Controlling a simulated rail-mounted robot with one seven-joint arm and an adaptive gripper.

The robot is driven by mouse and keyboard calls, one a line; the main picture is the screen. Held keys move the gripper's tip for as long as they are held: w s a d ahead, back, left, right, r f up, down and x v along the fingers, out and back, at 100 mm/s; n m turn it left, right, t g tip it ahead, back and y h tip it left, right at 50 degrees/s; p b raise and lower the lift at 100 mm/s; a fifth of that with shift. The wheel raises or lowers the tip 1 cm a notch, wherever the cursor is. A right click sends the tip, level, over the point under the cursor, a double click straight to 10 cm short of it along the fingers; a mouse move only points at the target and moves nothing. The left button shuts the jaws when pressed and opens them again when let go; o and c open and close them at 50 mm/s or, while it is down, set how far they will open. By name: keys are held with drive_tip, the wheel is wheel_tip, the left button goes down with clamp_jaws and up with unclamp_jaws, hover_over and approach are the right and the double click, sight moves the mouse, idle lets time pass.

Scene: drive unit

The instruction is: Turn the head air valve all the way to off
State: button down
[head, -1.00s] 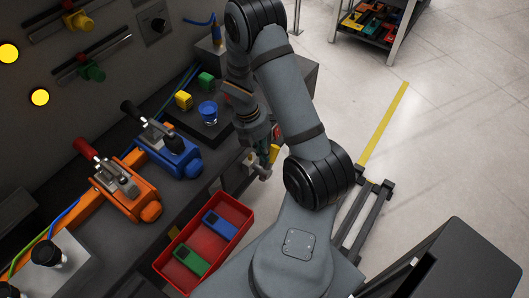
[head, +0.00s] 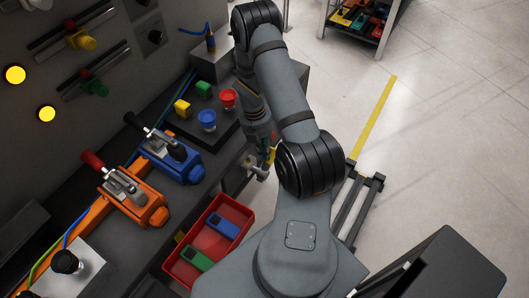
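A small pipe valve (head: 256,168) with pale metal fittings sits at the front edge of the bench, left of my arm. A yellow lever-like part (head: 272,155) shows beside it; I take this as the head air valve, but no label is readable. My gripper (head: 264,147) points down just above the valve, close to the yellow part. Its fingers are small and partly hidden, so I cannot tell whether they touch the valve or how far they are open.
A red tray (head: 215,207) with a blue and a green block is below the valve. Blue (head: 184,160) and orange (head: 138,204) toggle clamps stand on the bench to the left. Red (head: 229,98) and blue (head: 207,120) round knobs are behind the gripper.

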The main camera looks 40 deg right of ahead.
drive_tip(key=shift+w+d+f, duration=0.25)
drive_tip(key=shift+d+f, duration=0.2)
drive_tip(key=shift+d, duration=0.3)
drive_tip(key=shift+w+d+f, duration=0.25)
drive_tip(key=shift+d+f, duration=0.2)
drive_tip(key=shift+d, duration=0.25)
drive_tip(key=shift+w+d+f, duration=0.3)
drive_tip(key=shift+d+f, duration=0.5)
drive_tip(key=shift+f, duration=0.15)
drive_tip(key=w+d+r, duration=0.2)
drive_tip(key=d+r, duration=0.1)
drive_tip(key=r, duration=0.2)
drive_tip(key=w+d+r+p, duration=0.1)
drive_tip(key=w+d+r, duration=0.1)
drive_tip(key=r, duration=0.3)
drive_tip(key=shift+w+d+r, duration=0.4)
drive_tip(key=shift+w, duration=0.05)
idle(0.3)
